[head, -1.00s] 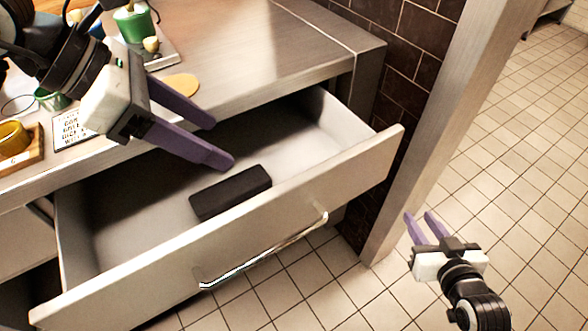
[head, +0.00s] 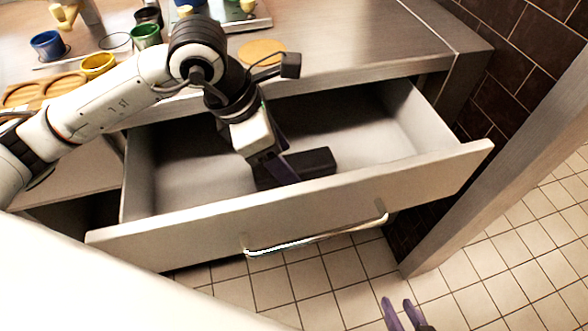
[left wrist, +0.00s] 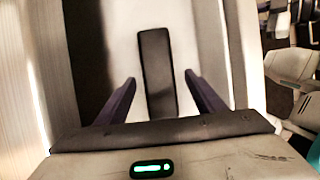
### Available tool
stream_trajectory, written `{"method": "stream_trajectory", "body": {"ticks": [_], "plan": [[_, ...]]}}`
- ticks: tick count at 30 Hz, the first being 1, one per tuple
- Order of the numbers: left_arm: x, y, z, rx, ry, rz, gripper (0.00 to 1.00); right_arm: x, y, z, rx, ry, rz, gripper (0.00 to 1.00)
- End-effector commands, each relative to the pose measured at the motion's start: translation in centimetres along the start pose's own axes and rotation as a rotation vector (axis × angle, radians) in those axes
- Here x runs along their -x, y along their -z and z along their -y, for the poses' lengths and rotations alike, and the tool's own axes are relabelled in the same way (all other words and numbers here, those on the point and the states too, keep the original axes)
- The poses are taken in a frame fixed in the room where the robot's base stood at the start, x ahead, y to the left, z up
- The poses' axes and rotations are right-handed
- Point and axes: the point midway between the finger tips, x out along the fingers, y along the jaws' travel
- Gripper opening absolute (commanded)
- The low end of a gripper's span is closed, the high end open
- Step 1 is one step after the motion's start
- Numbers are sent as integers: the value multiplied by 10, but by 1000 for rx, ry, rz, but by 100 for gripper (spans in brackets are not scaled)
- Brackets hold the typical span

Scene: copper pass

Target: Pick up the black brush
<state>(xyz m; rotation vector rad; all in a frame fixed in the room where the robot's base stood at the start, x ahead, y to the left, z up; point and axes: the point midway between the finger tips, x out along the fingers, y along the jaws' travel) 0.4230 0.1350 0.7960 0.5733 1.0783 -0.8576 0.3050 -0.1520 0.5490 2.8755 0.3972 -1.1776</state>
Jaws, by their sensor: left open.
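The black brush (head: 315,161) is a dark block lying in the open drawer, close to the drawer's front panel. My left gripper (head: 280,172) reaches down into the drawer at the brush and hides part of it in the head view. In the left wrist view the brush (left wrist: 156,60) runs lengthwise between the two purple fingers of my left gripper (left wrist: 159,76), with a gap on each side. The left gripper is open and empty. My right gripper (head: 398,302) shows only its purple fingers at the bottom edge, apart and empty, over the floor.
The drawer (head: 215,228) is pulled out, with its handle (head: 320,238) on the front. Its floor is otherwise clear. The counter (head: 345,35) above holds several cups and a round tan disc (head: 262,51). A metal post (head: 480,185) stands at the right.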

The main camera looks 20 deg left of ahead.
Motion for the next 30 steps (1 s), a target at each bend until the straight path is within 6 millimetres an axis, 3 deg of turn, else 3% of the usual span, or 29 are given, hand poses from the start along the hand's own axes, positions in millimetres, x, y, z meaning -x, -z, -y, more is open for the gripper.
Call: {"method": "stream_trajectory", "body": {"ticks": [6,13,14,22,30], "plan": [[-26,1,-1,1,1,-1,62,-2,-2,0,-1,0,0,29],[-27,0,-1,0,0,0,62,-1,-2,0,-1,1,0,29],[-27,0,-1,0,0,0,61,-1,-2,0,-1,1,0,29],[-27,0,-1,0,0,0,15,-1,-1,0,-1,1,0,29],[-24,-1,-2,0,-1,2,14,0,0,0,-1,0,0,29]]}}
